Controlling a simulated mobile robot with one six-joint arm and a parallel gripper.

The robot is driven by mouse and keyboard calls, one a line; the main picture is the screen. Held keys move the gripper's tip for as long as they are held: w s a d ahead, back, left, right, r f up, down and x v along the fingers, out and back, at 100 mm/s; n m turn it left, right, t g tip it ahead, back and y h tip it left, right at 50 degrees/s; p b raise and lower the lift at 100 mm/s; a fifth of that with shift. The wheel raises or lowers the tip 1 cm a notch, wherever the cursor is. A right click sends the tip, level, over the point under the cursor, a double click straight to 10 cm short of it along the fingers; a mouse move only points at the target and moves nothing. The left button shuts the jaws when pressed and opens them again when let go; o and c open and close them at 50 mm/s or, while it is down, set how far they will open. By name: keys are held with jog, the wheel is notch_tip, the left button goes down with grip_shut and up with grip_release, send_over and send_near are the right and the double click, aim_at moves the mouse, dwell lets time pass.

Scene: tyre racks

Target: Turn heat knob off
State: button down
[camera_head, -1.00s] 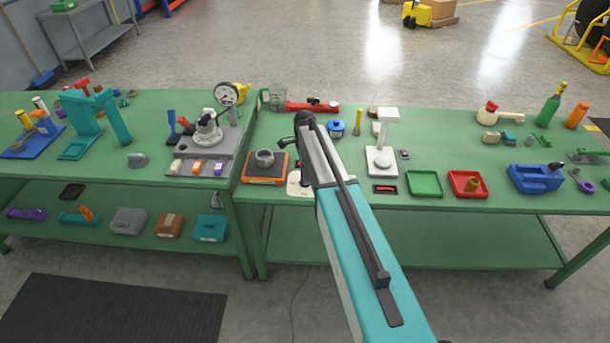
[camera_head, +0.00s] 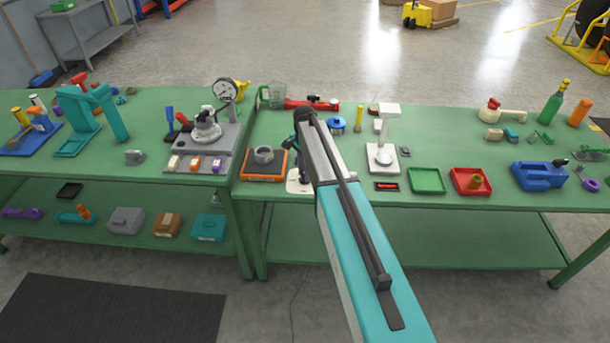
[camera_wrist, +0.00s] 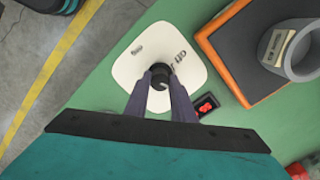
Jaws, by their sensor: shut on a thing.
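The black heat knob (camera_wrist: 160,72) stands at the middle of a white rounded plate (camera_wrist: 142,48) on the green table in the wrist view. My gripper (camera_wrist: 160,83) has its two dark fingers on either side of the knob, shut on it. A small dark display (camera_wrist: 206,104) with red marks sits beside the plate; I cannot read it. In the head view the white plate (camera_head: 294,187) shows at the table's front edge, partly behind my arm, and the knob and fingertips are hard to make out.
An orange-edged scale (camera_head: 250,178) with a grey ring on it stands just left of the plate. A white stand (camera_head: 389,111), a green tray (camera_head: 427,191) and a red tray (camera_head: 485,191) are to the right.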

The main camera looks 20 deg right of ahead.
jog(key=n+b, duration=0.2)
jog(key=n, duration=0.4)
jog(key=n+b, duration=0.1)
jog(key=n, duration=0.2)
jog(key=shift+n, duration=0.4)
jog(key=shift+n+b, duration=0.6)
jog(key=shift+n, duration=1)
jog(key=c, duration=1.5)
grip_release()
jog(key=shift+r, duration=0.1)
jog(key=shift+r+b, duration=1.5)
jog(key=shift+r, duration=5.35)
